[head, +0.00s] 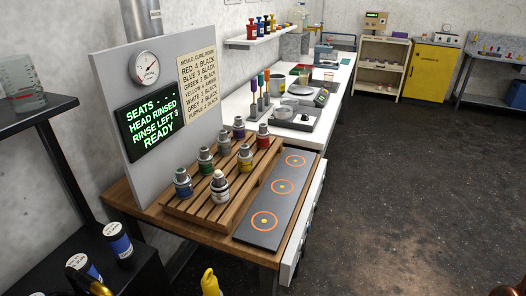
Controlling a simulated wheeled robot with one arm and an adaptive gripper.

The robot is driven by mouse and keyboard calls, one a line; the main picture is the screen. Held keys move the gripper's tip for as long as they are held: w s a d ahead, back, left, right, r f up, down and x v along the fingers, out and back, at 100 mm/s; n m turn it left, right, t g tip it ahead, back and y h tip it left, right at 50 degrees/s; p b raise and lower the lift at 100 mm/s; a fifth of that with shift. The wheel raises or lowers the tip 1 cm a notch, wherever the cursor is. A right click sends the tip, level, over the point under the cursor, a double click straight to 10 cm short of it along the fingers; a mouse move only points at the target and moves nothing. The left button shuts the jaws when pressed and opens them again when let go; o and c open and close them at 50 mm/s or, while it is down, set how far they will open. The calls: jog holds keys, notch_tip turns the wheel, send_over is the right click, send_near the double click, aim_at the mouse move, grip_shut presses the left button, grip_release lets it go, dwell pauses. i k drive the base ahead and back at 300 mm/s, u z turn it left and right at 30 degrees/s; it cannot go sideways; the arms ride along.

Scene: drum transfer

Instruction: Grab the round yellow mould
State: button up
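I cannot make out a round yellow mould in the head view. A bottle with a yellow band (245,157) stands upright on the slatted wooden rack (180,212), among several bottles with other coloured bands. A yellow object (210,283) shows at the bottom edge, cut off by the frame, and its full shape is hidden. My gripper does not show clearly in this view.
A black plate with orange rings (252,229) lies bare beside the rack. A panel (108,101) with a gauge and a green-lit screen (149,120) stands behind. A white bench (331,107) with equipment runs back. The dark floor (420,190) at right is clear.

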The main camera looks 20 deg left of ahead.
aim_at(245, 160)
jog(key=u, duration=0.05)
jog(key=i, duration=3.8)
jog(key=u, duration=5.95)
